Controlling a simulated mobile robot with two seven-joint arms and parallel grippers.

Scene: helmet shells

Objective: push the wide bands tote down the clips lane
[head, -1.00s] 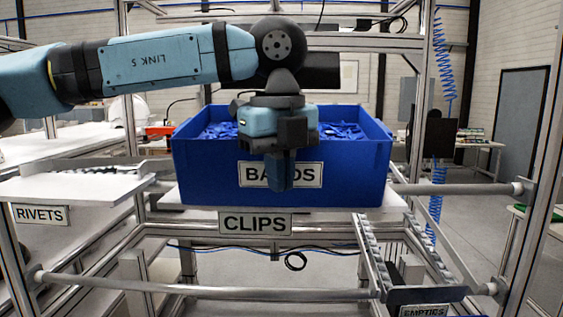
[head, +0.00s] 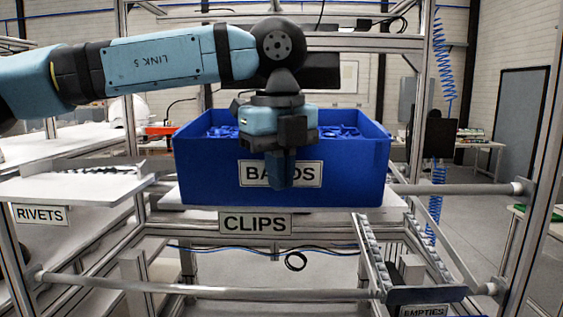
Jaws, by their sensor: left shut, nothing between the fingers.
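The wide blue bands tote (head: 345,178) stands upright on the clips lane (head: 165,202), with blue pieces inside and a BANDS label on its front. The CLIPS sign (head: 255,224) hangs on the lane's front edge below it. My left gripper (head: 281,186) points down in front of the tote's front wall and hides the middle of the BANDS label. Its fingers are shut with nothing between them. I cannot tell whether they touch the wall. My right gripper is not in view.
The rivets lane (head: 75,187) lies to the left with its RIVETS sign (head: 40,215). A roller lane (head: 375,255) marked EMPTIES slopes down at the lower right. A horizontal rail (head: 455,189) and frame posts stand to the right of the tote.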

